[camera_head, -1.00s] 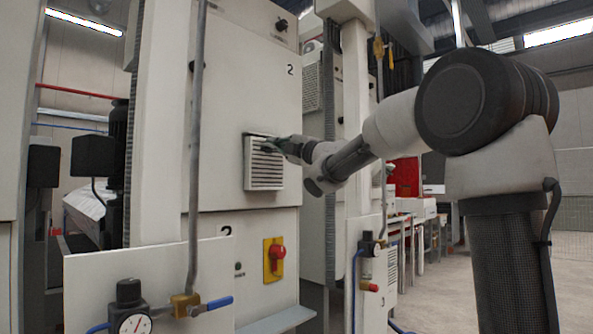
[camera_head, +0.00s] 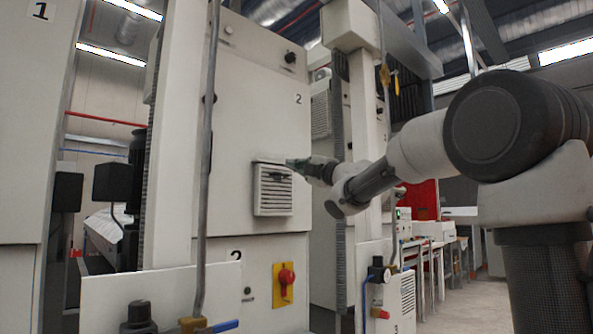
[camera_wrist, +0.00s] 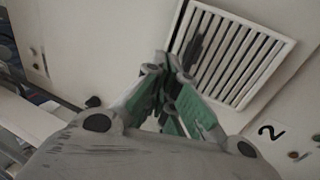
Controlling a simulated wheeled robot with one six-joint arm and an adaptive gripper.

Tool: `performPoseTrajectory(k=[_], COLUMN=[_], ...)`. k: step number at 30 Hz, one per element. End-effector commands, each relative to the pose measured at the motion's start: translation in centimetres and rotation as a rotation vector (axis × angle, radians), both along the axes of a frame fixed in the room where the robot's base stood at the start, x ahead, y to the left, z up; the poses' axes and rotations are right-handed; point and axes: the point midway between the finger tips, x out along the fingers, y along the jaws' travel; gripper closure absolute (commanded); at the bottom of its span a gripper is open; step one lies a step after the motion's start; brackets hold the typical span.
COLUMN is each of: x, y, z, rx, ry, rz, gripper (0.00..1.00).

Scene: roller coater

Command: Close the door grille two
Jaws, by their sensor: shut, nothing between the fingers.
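The white door grille (camera_head: 273,192) with horizontal slats sits on the large pale panel marked 2. In the wrist view the grille (camera_wrist: 232,55) fills the upper right, with a dark shadow across its slats. It looks flush or nearly flush with the panel, but I cannot tell if it is fully closed. My gripper (camera_head: 292,163) is at the grille's upper right edge in the head view. In the wrist view my gripper (camera_wrist: 165,68) has its green-padded fingers together and empty, just beside the grille's frame. I cannot tell whether the fingertips touch it.
A red rotary switch on a yellow plate (camera_head: 284,284) is on the panel below the grille. A grey vertical pipe (camera_head: 206,150) and a white column stand left of it. Another white column (camera_head: 366,110) stands at the right, near my arm. Open floor lies at the far right.

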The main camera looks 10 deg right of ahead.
Motion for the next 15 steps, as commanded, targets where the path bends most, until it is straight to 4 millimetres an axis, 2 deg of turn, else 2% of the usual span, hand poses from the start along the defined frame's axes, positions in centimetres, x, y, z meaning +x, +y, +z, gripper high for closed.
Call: performPoseTrajectory(k=[15], x=[-6.3], y=[-3.6], z=[1.4], rx=[-0.001], ry=[-0.001], rz=[-0.002], gripper=[1.00])
